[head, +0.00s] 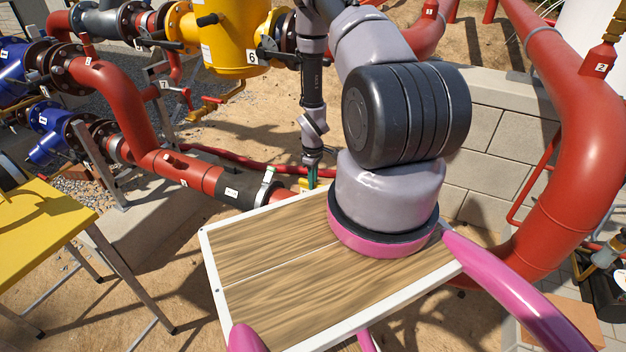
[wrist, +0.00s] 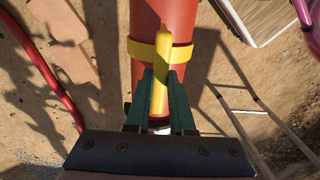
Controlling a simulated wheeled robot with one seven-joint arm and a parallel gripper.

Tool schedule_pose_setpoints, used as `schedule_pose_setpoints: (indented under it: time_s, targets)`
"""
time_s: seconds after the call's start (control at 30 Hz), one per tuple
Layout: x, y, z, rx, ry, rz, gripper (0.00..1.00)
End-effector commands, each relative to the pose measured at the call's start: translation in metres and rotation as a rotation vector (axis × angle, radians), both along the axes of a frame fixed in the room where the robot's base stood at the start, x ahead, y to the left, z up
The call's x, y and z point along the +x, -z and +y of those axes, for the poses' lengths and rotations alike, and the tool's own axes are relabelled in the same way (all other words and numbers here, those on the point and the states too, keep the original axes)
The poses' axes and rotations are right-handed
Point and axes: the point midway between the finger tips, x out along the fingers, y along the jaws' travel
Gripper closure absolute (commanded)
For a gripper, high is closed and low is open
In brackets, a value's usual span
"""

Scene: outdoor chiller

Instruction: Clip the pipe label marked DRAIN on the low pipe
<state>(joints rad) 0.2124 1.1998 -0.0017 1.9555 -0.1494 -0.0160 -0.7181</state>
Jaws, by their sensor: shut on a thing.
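My gripper (wrist: 160,105) has green fingers shut on the upright yellow tab of a yellow pipe label (wrist: 181,54). The label's curved band lies across the red low pipe (wrist: 165,15) in the wrist view. I cannot tell whether it is clipped around the pipe or just against it, and no lettering on it can be read. In the head view my gripper (head: 312,178) is at the right end of the low pipe (head: 283,195), just beyond the wooden tabletop, with a bit of the yellow label (head: 303,187) showing. My arm hides the pipe's farther part.
The white-edged wooden tabletop (head: 260,245) is bare apart from my arm in front of it. A yellow table (head: 40,225) stands at left. A thick red pipe (head: 570,190) rises at right before a block wall (head: 490,140). A thin red pipe (head: 235,163) runs behind the low pipe.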

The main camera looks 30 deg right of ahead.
Motion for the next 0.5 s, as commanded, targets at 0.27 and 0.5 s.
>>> schedule_pose_setpoints:
  time_s: [0.27, 0.5]
  targets:
    - [0.0001, 0.0039, 0.0000, 0.000, 0.000, 0.000, 1.00]
    - [0.0000, 0.0040, 0.0000, 0.000, 0.000, 0.000, 0.44]
